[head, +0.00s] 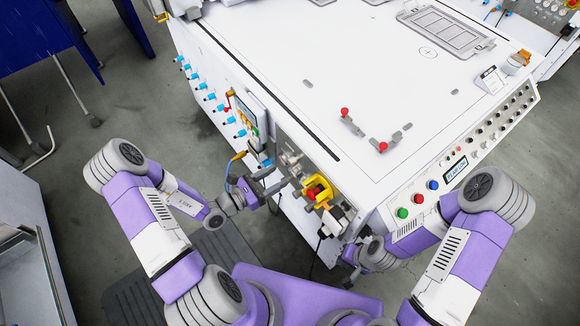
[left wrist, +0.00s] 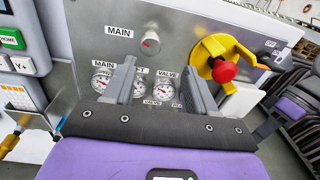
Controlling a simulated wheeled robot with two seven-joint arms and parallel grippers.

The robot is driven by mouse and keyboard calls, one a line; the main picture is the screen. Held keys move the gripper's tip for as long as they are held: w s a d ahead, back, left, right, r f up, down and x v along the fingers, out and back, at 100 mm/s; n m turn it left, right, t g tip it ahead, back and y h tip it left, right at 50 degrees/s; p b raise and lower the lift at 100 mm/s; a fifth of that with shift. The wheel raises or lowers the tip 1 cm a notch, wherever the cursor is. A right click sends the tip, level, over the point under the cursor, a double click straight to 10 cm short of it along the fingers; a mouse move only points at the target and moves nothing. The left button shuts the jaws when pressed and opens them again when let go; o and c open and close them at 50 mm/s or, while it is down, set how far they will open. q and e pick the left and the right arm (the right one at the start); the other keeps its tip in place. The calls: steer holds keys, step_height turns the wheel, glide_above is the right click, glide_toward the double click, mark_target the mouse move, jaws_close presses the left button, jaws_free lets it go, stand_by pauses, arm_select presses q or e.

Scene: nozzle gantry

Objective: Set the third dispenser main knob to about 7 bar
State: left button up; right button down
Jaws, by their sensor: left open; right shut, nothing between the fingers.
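In the left wrist view a grey panel carries a small round knob with a red mark (left wrist: 150,43), beside a label reading MAIN. Below it are several small white gauges with red needles; the one under the lower MAIN label (left wrist: 102,80) is partly hidden by a finger. The needle readings are too small to tell. My left gripper (left wrist: 160,75) is open, its fingers in front of the gauges and below the knob, apart from the knob. In the head view my left gripper (head: 268,182) faces the panel. My right gripper (head: 352,257) is shut, low by the machine's corner, mostly hidden.
A yellow rotary switch with a red centre (left wrist: 224,71) sits right of the knob; it also shows in the head view (head: 316,190). A screen with buttons (left wrist: 22,45) is at the left. The white machine top (head: 300,60) spreads behind. A sloped button panel (head: 450,172) runs along the right.

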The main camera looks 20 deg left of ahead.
mark_target(290, 166)
arm_select(q)
steer(key=shift+n+t+y, duration=0.3)
steer(key=shift+t, duration=0.1)
steer(key=x, duration=0.2)
steer(key=b+x, duration=0.1)
steer(key=x, duration=0.2)
steer(key=a+x, duration=0.1)
steer(key=x, duration=0.1)
steer(key=shift+w+d+b, duration=0.2)
steer(key=shift+w+b, duration=0.15)
steer(key=shift+w, duration=0.2)
steer(key=shift+r, duration=0.1)
jaws_close()
